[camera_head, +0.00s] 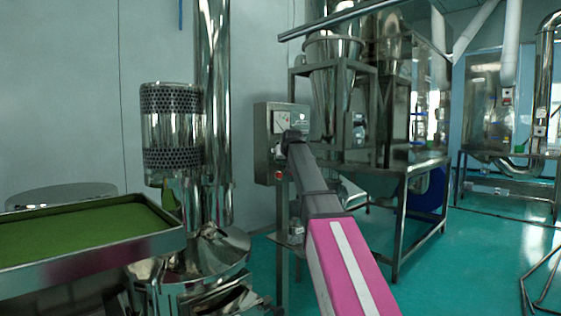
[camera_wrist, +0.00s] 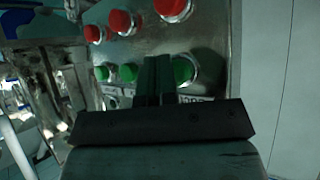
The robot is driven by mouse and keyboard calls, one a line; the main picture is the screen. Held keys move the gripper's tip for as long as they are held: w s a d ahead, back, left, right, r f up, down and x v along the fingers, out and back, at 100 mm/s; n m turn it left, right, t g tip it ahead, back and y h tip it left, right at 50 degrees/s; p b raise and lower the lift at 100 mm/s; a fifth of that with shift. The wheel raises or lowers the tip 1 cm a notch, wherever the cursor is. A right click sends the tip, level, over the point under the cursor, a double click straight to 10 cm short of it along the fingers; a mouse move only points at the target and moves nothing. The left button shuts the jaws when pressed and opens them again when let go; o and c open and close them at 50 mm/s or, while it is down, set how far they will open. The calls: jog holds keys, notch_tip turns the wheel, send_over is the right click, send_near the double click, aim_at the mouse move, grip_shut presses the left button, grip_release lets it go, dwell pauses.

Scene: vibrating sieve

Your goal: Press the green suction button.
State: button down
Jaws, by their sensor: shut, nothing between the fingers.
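A grey metal control box (camera_head: 263,140) stands on a post in the middle of the head view, with my arm reaching up to its front. In the wrist view the panel (camera_wrist: 208,52) carries a row of red buttons and, below it, a row of green buttons. The right green button (camera_wrist: 186,70) is beside my fingers, its left edge partly covered. The middle green button (camera_wrist: 128,73) and left green button (camera_wrist: 102,72) are left of them. My gripper (camera_wrist: 158,60) is shut and empty, close to the panel. I cannot tell whether it touches, nor read which button is suction.
Red buttons (camera_wrist: 121,21) sit above the fingertips. In the head view a green-filled tray (camera_head: 85,232) is at the left, near a shiny steel column (camera_head: 215,120). Steel machinery on a frame (camera_head: 402,205) stands to the right. Open green floor (camera_head: 470,260) lies at the lower right.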

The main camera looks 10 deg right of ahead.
jog(key=shift+w+a, duration=0.2)
jog(key=shift+w, duration=0.15)
dwell(0.4)
jog(key=shift+s, duration=0.15)
jog(key=shift+s+d, duration=0.5)
jog(key=shift+s, duration=0.15)
jog(key=shift+d, duration=0.1)
jog(key=s+d, duration=0.1)
jog(key=s, duration=0.1)
jog(key=s+d, duration=0.1)
jog(key=s, duration=0.1)
jog(key=shift+d, duration=0.4)
dwell(1.9)
